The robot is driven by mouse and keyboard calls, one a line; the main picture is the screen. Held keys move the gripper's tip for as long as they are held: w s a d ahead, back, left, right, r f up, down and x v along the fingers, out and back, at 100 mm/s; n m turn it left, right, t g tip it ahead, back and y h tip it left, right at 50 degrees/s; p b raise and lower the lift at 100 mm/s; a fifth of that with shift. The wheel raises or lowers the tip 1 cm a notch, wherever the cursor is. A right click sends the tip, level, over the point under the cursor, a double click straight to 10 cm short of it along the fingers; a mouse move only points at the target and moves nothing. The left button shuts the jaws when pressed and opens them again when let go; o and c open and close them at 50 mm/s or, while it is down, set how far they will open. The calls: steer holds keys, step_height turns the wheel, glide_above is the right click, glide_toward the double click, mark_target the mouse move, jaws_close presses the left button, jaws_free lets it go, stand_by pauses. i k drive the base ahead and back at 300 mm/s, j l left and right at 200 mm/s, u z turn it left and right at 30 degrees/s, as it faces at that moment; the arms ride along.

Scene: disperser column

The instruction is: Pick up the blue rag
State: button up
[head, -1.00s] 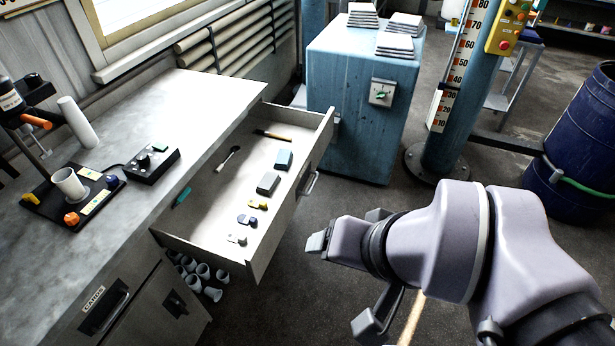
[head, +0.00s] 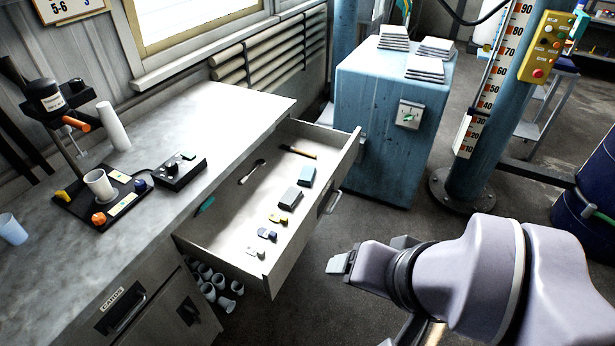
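I cannot make out a clear blue rag. A small light-blue block-like piece (head: 307,177) lies in the open drawer (head: 222,258), near its right wall; I cannot tell whether it is cloth. My gripper (head: 345,265) is outside the drawer, to the right of its front panel, and points left. Nothing shows in its grip.
The drawer also holds a dark grey block (head: 290,198), a brush (head: 298,152), a spoon-like tool (head: 252,171) and a teal tool (head: 205,206). A blue cabinet (head: 385,160) stands behind. The floor between cabinet and gripper is clear.

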mark_target(306, 178)
steer(key=i+l+u, duration=0.2)
steer(key=i, duration=0.15)
steer(key=i+l+u, duration=0.45)
steer(key=i+l, duration=0.2)
steer(key=i+l+u, duration=0.2)
steer(key=l, duration=0.2)
steer(key=i+l+u, duration=0.4)
steer(key=l, duration=0.5)
steer(key=i+l+u, duration=0.2)
steer(key=l, duration=0.3)
steer(key=i+j, duration=0.05)
steer(key=i, duration=0.05)
